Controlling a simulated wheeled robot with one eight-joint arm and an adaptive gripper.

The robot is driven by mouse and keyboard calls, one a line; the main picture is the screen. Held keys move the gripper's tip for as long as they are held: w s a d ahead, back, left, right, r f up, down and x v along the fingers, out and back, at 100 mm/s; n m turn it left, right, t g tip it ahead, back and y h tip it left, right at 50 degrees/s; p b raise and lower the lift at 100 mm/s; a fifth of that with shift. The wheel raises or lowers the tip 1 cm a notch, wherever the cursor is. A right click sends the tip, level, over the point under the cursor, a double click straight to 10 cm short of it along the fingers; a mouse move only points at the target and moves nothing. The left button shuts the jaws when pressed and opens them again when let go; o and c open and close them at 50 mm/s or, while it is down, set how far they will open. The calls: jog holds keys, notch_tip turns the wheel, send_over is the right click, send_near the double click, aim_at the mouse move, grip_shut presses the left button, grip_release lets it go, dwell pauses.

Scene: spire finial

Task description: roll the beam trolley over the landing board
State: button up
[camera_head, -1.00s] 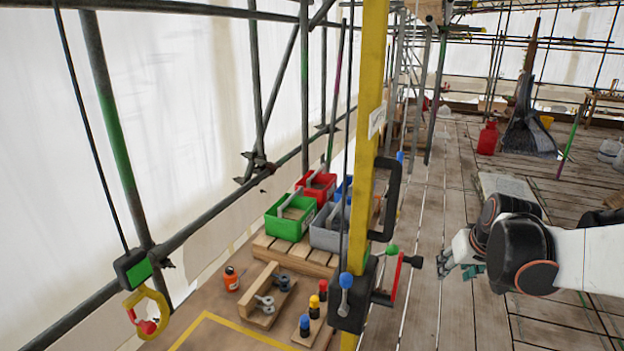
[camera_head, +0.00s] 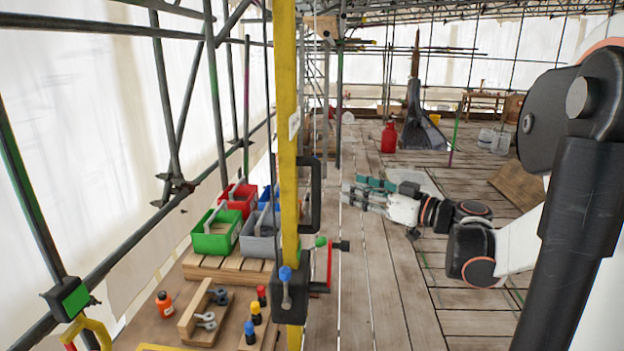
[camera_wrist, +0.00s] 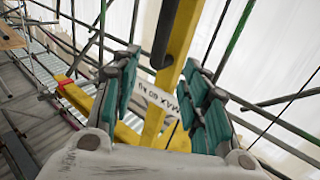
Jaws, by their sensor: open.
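A yellow post (camera_head: 286,120) stands left of centre in the head view, with a black handle (camera_head: 316,195) and a black box with levers (camera_head: 292,292). I cannot pick out the trolley with certainty.
A green bin (camera_head: 216,240), red bin (camera_head: 240,200) and grey bin (camera_head: 258,245) stand on a pallet. An orange bottle (camera_head: 165,304) and shackles (camera_head: 207,320) lie nearby. The plank floor (camera_head: 385,290) at right is mostly clear.

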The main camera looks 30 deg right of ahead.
aim_at(320, 178)
jog(key=x, duration=1.3)
jog(key=shift+c, duration=0.5)
grip_shut()
